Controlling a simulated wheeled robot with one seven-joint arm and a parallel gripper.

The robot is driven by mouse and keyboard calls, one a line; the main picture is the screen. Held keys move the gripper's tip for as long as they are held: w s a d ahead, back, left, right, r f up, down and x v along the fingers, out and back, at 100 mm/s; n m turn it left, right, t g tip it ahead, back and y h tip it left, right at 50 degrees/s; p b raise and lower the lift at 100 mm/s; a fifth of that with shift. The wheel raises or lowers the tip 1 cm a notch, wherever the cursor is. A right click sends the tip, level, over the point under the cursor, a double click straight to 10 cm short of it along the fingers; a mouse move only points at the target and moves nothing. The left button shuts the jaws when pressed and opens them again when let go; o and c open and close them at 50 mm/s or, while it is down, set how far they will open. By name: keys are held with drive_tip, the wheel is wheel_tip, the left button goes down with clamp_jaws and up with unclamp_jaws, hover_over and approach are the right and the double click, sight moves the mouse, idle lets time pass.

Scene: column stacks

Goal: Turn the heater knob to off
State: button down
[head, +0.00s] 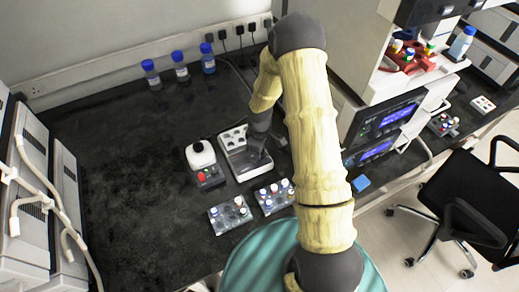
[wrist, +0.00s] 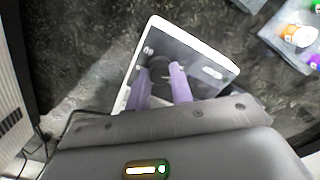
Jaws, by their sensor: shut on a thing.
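The heater (head: 229,163) is a white-edged box on the black bench, with white round spots on its top at the back. It also shows in the wrist view, as a dark panel with a white rim (wrist: 205,47). The dark round knob (wrist: 159,68) is on this panel, between the two purple fingers of my gripper (wrist: 160,78), which is shut on it. The knob's pointer and setting cannot be made out. In the head view my gripper (head: 257,158) reaches down to the heater's front part, and the knob is hidden there.
Blue-capped bottles (head: 181,70) stand at the back. The left bench is clear.

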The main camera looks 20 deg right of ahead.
drive_tip(key=shift+w+r+n, duration=0.1)
drive_tip(key=shift+w+n, duration=0.05)
drive_tip(key=shift+n, duration=0.35)
drive_tip(key=c, duration=1.2)
unclamp_jaws()
drive_tip(key=shift+c, duration=0.2)
wheel_tip(320, 180, up, 17)
drive_tip(key=shift+r+b, duration=0.15)
drive_tip(key=shift+b, duration=0.15)
drive_tip(key=shift+s, duration=0.2)
